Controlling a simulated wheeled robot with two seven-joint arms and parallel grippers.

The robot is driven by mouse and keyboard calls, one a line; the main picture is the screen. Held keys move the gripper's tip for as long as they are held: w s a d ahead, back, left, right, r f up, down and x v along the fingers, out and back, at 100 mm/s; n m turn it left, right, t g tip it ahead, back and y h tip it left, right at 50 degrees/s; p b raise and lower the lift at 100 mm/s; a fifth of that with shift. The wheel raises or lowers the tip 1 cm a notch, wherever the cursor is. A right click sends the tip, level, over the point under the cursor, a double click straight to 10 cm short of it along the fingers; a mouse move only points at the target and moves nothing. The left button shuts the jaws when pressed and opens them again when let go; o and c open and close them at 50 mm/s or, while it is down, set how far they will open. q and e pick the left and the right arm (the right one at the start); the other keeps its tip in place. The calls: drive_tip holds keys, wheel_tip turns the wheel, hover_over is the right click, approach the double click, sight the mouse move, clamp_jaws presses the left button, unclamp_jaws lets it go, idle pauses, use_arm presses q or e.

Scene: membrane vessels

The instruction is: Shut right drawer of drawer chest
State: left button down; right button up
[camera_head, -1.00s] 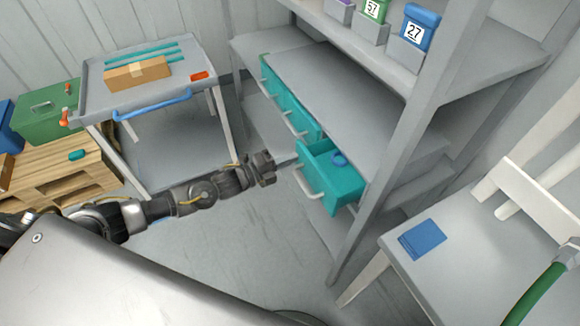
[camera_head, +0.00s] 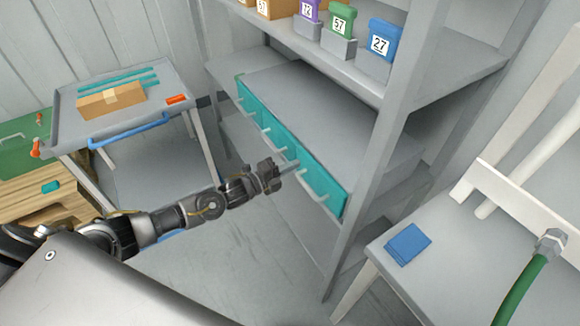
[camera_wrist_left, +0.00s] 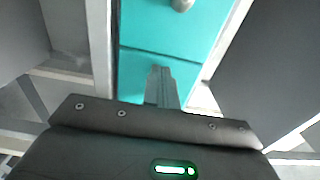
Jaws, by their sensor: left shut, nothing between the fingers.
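The drawer chest (camera_head: 262,112) is a teal row of drawers under a grey shelf board in the head view. Its right drawer (camera_head: 322,184) sits flush with the other fronts, with a pale handle on it. My left gripper (camera_head: 274,176) is shut and empty, just in front of the chest near the right drawer's left part. In the left wrist view, the shut fingers (camera_wrist_left: 160,84) point at the teal fronts (camera_wrist_left: 150,32), with a seam between two fronts and a knob-like handle end at the top. I cannot tell whether the fingertips touch. My right gripper is not in view.
The shelf post (camera_head: 372,175) stands right of the chest. A grey cart (camera_head: 75,130) with a cardboard box (camera_head: 112,100) stands left. The floor between is clear.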

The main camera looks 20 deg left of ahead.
use_arm(q)
drive_tip(key=shift+w+d+r, duration=0.1)
drive_tip(key=shift+r, duration=0.1)
drive_tip(key=b+v, duration=0.1)
drive_tip(key=v, duration=1.3)
drive_tip(key=shift+f, duration=0.15)
